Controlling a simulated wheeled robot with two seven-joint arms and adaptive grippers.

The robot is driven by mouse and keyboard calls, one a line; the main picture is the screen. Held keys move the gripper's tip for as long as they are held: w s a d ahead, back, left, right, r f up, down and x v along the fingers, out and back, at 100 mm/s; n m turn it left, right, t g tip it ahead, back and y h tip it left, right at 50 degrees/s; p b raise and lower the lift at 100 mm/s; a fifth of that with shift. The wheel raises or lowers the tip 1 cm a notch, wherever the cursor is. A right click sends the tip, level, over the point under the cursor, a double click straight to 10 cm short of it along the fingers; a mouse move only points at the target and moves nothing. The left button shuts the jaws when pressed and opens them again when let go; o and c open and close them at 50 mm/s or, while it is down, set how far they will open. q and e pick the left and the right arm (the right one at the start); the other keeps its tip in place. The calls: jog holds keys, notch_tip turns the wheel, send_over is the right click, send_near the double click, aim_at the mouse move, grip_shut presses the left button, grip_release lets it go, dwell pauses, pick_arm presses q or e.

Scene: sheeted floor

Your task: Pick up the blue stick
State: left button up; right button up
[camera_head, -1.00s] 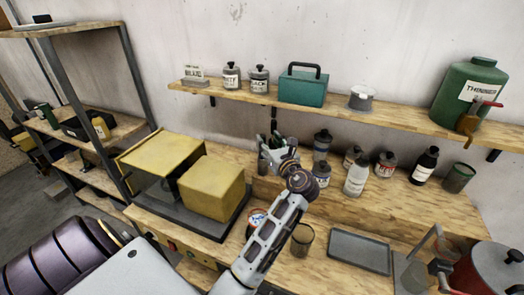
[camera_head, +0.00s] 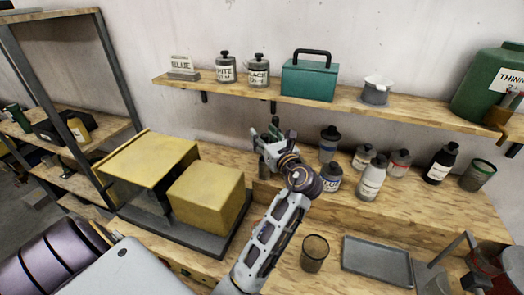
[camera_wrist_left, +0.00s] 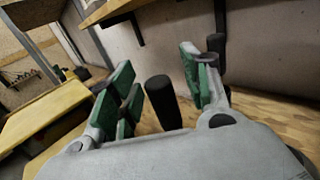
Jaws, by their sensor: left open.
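I cannot make out a clearly blue stick in either view. My left gripper (camera_head: 268,138) is over the back of the workbench, below the wall shelf, and open. In the left wrist view its green-padded fingers (camera_wrist_left: 158,80) are spread apart. A dark upright rod or handle (camera_wrist_left: 162,102) shows between them, with no visible contact; its colour reads as near black. Another dark rod end (camera_wrist_left: 217,45) shows behind the right-hand finger. My right gripper is not in view.
Paint bottles (camera_head: 371,180) stand close to the right of the gripper. A yellow box (camera_head: 207,196) is to its left. The wall shelf (camera_head: 330,102) with a teal toolbox (camera_head: 309,79) is above. A grey tray (camera_head: 377,262) and a glass (camera_head: 314,253) are nearer.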

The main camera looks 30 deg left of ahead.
pick_arm(q)
jog(key=shift+s+d+r, duration=0.25)
jog(key=shift+d, duration=0.05)
jog(key=shift+c, duration=0.5)
jog(key=shift+a, duration=0.2)
jog(key=shift+c, duration=1.2)
jog(key=shift+d, duration=0.1)
grip_shut()
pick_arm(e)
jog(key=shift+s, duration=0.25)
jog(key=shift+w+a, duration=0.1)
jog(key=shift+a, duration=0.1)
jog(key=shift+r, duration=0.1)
